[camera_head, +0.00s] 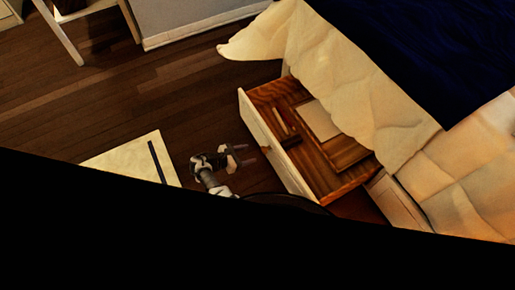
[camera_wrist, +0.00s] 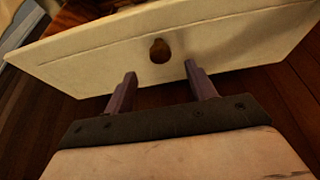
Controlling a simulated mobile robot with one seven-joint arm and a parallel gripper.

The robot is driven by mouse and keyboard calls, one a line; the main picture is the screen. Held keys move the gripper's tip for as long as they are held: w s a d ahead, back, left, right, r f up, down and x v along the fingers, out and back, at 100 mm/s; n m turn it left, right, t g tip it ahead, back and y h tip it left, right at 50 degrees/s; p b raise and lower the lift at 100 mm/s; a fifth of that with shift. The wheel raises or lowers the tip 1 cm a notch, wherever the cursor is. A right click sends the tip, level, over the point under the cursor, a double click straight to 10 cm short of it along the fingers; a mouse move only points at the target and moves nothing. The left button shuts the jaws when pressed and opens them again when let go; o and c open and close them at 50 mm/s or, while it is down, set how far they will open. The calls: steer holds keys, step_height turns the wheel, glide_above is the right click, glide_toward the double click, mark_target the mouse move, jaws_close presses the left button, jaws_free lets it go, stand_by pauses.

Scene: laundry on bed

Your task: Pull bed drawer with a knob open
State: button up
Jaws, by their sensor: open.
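The bed drawer (camera_head: 305,179) stands pulled out from under the bed in the head view, with its wooden inside showing. Its pale front panel (camera_wrist: 230,40) spans the upper part of the wrist view. A round brown knob (camera_wrist: 159,50) sits on that panel; it also shows small in the head view (camera_head: 266,149). My gripper (camera_wrist: 161,74) is open and empty, its two fingers apart and pointing at the panel. The knob lies just beyond the fingertips, between them in the picture. In the head view my gripper (camera_head: 246,154) is beside the drawer front, apart from the knob.
Flat items, one a pale board (camera_head: 319,120), lie inside the drawer. The bed (camera_head: 350,85) with a cream cover and dark blue blanket is above it. A pale flat object (camera_head: 128,158) is left of my gripper. Wooden floor (camera_head: 130,100) is bare at left. Black hides the bottom.

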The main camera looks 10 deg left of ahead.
steer(key=shift+p+v, duration=0.45)
steer(key=shift+v, duration=1.85)
